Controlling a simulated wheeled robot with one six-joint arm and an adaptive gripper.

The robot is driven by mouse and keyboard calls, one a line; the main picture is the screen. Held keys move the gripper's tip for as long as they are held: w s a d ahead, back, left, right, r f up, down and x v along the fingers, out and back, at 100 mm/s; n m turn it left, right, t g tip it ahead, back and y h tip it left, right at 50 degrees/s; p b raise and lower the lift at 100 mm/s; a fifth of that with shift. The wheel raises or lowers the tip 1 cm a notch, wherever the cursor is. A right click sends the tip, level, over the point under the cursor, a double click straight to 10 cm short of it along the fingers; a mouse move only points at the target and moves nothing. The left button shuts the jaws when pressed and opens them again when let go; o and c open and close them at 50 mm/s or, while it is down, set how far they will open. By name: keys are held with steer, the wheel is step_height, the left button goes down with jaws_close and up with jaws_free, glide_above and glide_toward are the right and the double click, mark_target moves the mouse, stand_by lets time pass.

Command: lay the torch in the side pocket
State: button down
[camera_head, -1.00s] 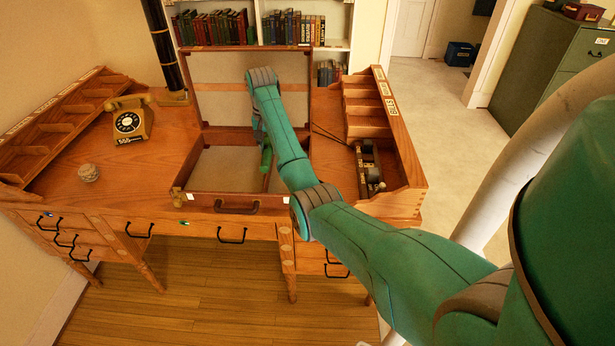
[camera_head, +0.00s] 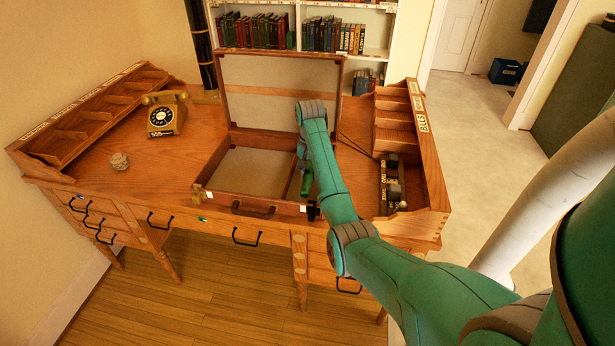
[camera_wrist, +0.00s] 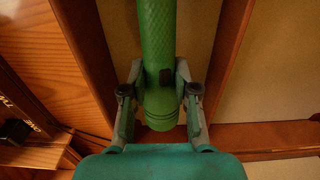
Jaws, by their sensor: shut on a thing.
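The green torch (camera_wrist: 158,50) is held between the two fingers of my gripper (camera_wrist: 159,95), shut on its rounded end. In the wrist view it lies lengthwise over the narrow side pocket (camera_wrist: 118,30), between the case's side wall (camera_wrist: 82,45) and a divider (camera_wrist: 226,60). I cannot tell how far above the pocket floor it is. In the head view the torch (camera_head: 307,184) shows at the right side of the open case (camera_head: 228,203), partly hidden by my arm, which covers most of the pocket and gripper.
The case's raised lid (camera_head: 265,95) stands behind my arm. A pigeonhole rack (camera_head: 432,150) and a dark item tray (camera_head: 392,185) are to the right. A telephone (camera_head: 165,114), a small round object (camera_head: 119,161) and another rack (camera_head: 70,140) are to the left.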

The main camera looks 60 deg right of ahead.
mark_target(309, 178)
steer(key=shift+f, duration=1.35)
steer(key=shift+f, duration=0.2)
steer(key=c, duration=0.9)
jaws_free()
